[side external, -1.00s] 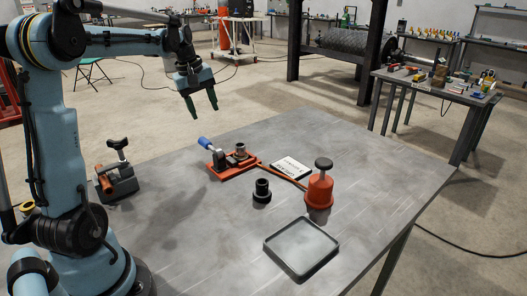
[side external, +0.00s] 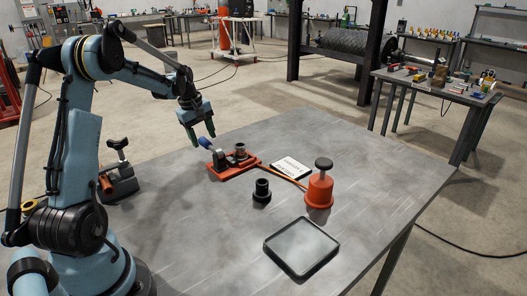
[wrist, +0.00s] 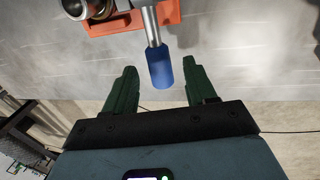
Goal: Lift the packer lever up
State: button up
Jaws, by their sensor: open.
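The packer lever is a metal rod with a blue handle (side external: 205,142) on an orange base (side external: 236,166) on the table. In the side view the handle points up and left from the base. In the wrist view the blue handle (wrist: 160,68) lies between the two green fingers, toward their tips, with a gap on both sides. My gripper (side external: 202,132) is open and empty at the handle. Its fingers (wrist: 158,78) also show in the wrist view.
A black cylindrical part (side external: 261,192), a red pump-like bottle (side external: 319,188), a white label card (side external: 291,168) and a black-rimmed tray (side external: 302,249) stand to the right. A black clamp device (side external: 119,178) is at the left. The table's front middle is clear.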

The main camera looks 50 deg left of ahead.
jog(key=shift+w+f, duration=0.15)
jog(key=shift+f, duration=0.65)
jog(key=shift+c, duration=0.3)
grip_shut()
